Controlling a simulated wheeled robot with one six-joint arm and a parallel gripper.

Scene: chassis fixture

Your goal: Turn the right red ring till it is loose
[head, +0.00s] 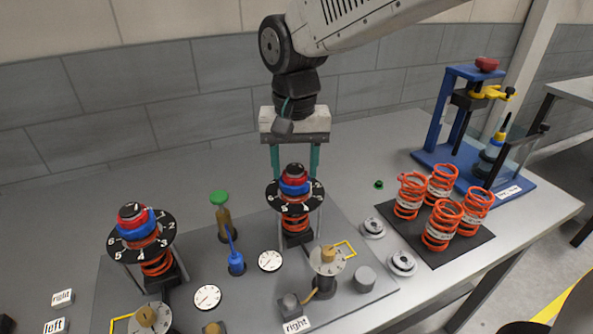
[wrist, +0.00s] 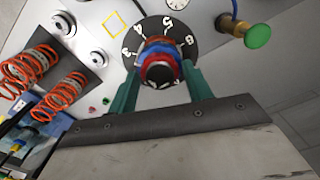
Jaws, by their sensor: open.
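The right red ring (head: 293,178) sits on the right spring unit, under a black cap and above a blue ring (head: 293,188) and a black numbered dial (head: 273,196). In the wrist view the red ring (wrist: 160,62) shows around the black cap. My gripper (head: 295,175) points down over this unit and is open. Its teal fingers stand on either side of the rings, and in the wrist view the gripper (wrist: 162,78) straddles the cap. I cannot tell whether the fingers touch the red ring. The "right" label (head: 297,325) lies in front.
A similar left unit (head: 132,213) stands at the left of the grey plate. Orange springs (head: 441,225) stand on a black mat at right, near a blue press (head: 437,120).

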